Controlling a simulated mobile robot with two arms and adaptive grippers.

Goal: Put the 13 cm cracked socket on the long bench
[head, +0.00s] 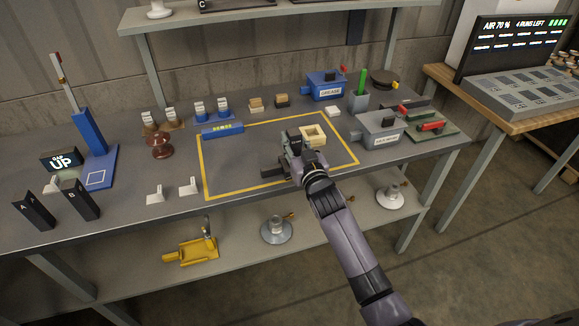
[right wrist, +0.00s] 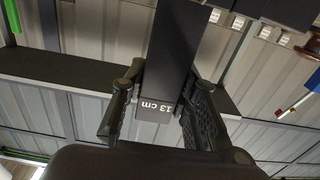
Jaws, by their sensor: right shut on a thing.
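My right gripper (head: 291,148) is over the yellow-outlined area of the long grey bench (head: 110,222). In the right wrist view, its fingers (right wrist: 160,112) are on either side of a long dark piece marked "13 cm" (right wrist: 168,75), the socket. In the head view, a dark part of the socket (head: 274,173) shows left of and below the gripper; the rest is hidden. I cannot tell whether it touches the bench, and no crack shows. A cream square piece with a hollow middle (head: 313,130) lies just behind the gripper. My left gripper is not in view.
Black blocks A (head: 33,210) and B (head: 78,200) stand front left, near a blue stand (head: 90,135). A grey box (head: 377,130) and a blue grease box (head: 325,86) stand on the right.

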